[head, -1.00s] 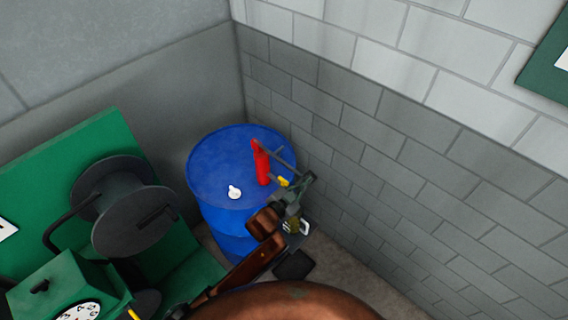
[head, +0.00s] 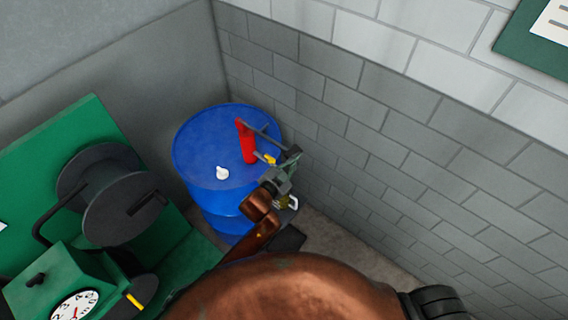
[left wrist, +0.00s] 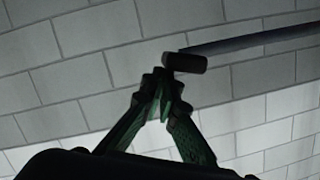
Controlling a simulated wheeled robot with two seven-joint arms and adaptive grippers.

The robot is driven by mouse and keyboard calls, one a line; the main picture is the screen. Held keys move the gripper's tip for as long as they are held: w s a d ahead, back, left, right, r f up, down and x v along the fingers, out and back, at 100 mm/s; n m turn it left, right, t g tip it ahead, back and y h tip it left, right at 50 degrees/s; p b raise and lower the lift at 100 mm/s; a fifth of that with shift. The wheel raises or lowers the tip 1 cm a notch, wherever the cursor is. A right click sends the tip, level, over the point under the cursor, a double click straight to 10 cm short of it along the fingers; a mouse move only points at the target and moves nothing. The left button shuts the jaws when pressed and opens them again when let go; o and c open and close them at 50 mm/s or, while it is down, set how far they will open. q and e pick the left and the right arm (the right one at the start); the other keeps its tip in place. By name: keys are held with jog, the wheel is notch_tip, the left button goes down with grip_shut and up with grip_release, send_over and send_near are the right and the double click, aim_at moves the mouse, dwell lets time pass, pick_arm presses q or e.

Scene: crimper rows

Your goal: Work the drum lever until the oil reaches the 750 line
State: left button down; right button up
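A red pump (head: 246,142) stands on top of a blue drum (head: 205,150) in the corner. Its grey lever (head: 264,134) slants down to the right, with a yellow piece below it. My left gripper (head: 292,156) is at the lever's outer end. In the left wrist view its green fingertips (left wrist: 163,88) come together just short of the lever's dark end grip (left wrist: 185,62); I cannot tell whether they touch it. A small vessel with a pale handle (head: 292,202) is mostly hidden behind my left arm, so its oil level and lines are not readable. My right gripper is out of view.
A white cap (head: 222,173) sits on the drum top. A green machine (head: 70,160) with a dark reel (head: 122,195) and a dial (head: 74,305) stands at left. The block wall (head: 400,170) runs close behind the lever at right.

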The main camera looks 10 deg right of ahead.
pick_arm(q)
jog(key=r+b+v, duration=0.1)
jog(key=v, duration=0.9)
jog(key=shift+s+d+r+b, duration=0.2)
jog(key=shift+r+b, duration=0.15)
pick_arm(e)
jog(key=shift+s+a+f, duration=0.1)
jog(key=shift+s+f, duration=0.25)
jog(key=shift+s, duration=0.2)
